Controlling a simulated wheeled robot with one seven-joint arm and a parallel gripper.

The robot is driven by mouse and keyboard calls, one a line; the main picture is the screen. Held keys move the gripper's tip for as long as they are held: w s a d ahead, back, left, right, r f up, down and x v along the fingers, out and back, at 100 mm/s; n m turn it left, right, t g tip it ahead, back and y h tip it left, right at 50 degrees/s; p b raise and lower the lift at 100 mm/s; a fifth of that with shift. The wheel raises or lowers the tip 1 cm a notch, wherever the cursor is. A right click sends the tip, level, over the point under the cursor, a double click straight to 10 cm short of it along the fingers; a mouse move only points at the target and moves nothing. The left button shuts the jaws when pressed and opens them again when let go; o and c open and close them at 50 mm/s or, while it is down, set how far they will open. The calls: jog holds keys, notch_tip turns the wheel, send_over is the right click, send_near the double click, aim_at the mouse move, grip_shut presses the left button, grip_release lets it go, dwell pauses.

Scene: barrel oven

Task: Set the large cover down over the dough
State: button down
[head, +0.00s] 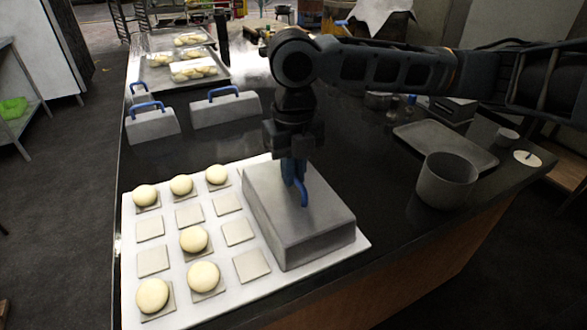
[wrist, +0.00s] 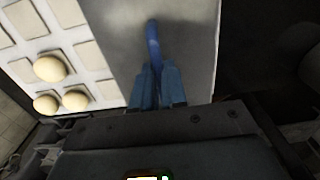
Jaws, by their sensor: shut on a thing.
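The large cover (head: 310,228) is a grey box-shaped lid with a blue handle (head: 302,190). It sits over the right part of the white board (head: 135,260) and looks level; whether its rim touches the board all round I cannot tell. What lies under it is hidden. My gripper (head: 294,178) is above the cover, shut on its handle. In the wrist view the blue fingers (wrist: 158,88) close on the handle above the cover's grey top (wrist: 110,22). Several dough balls (head: 194,239) sit uncovered on square pads to the left of the cover.
A grey pot (head: 445,182) and a flat tray (head: 446,144) are on the right. Bagged dough (head: 194,72) lies at the back left. Dark counter is clear between cover and pot.

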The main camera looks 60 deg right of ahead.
jog(key=shift+f, duration=0.1)
jog(key=c, duration=1.1)
grip_release()
